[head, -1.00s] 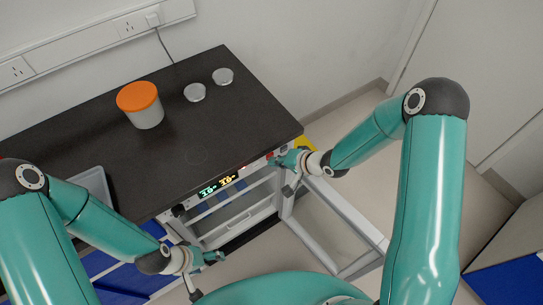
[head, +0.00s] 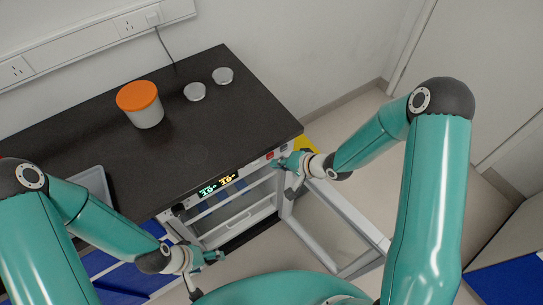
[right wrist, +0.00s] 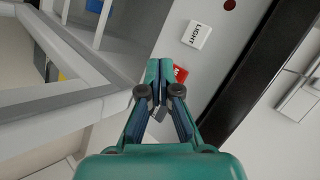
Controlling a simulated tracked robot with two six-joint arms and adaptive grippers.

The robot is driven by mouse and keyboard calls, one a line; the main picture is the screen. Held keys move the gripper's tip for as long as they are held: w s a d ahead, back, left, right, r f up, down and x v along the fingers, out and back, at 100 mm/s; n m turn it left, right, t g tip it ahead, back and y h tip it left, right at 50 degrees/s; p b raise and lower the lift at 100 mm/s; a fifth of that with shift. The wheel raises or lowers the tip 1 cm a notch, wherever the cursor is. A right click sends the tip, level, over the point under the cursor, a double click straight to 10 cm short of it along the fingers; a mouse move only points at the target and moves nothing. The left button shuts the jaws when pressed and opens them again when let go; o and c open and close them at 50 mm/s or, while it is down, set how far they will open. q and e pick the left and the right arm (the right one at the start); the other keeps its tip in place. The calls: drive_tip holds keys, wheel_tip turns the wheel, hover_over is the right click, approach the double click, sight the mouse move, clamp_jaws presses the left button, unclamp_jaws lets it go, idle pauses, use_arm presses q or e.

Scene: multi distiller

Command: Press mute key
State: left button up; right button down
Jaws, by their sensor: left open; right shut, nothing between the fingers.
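The control panel runs along the front edge of the cabinet under the dark worktop. In the right wrist view a white key marked LIGHT (right wrist: 197,34) sits on it. A red key (right wrist: 181,73) lies just beside my right fingertips and is partly hidden by them; its lettering is not readable, so I cannot tell if it is the mute key. My right gripper (right wrist: 160,66) is shut and empty, close to the panel; contact cannot be told. It also shows in the head view (head: 280,162) at the panel's right end. My left gripper (head: 218,256) is open and empty at lower left.
A lit display (head: 218,185) is on the panel. The cabinet's framed glass door (head: 345,225) stands open below my right arm. On the worktop (head: 220,120) are a white tub with an orange lid (head: 141,107), two small silver-lidded jars (head: 195,92) and a grey tray (head: 95,181).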

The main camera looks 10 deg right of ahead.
drive_tip(key=shift+s+d+b, duration=0.1)
drive_tip(key=shift+s+d, duration=0.25)
drive_tip(key=shift+s, duration=0.55)
drive_tip(key=shift+s+d+b, duration=0.15)
drive_tip(key=shift+s+d, duration=0.15)
drive_tip(key=shift+s, duration=0.6)
drive_tip(key=shift+s+d+b, duration=0.1)
drive_tip(key=shift+s+d, duration=0.25)
drive_tip(key=shift+s, duration=0.55)
drive_tip(key=s+a+f+n+g+h, duration=0.1)
drive_tip(key=s+f+n+g, duration=0.1)
drive_tip(key=s, duration=0.6)
drive_tip(key=s+a+f+n+g+h, duration=0.1)
drive_tip(key=s+a+f+n+g, duration=0.1)
drive_tip(key=s+f+g, duration=0.2)
drive_tip(key=shift+s+a+f+n+g+h, duration=0.15)
drive_tip(key=shift+s+f+n+g+h, duration=0.15)
drive_tip(key=shift+s+f, duration=1.5)
drive_tip(key=shift+s+r, duration=0.3)
drive_tip(key=shift+r, duration=0.05)
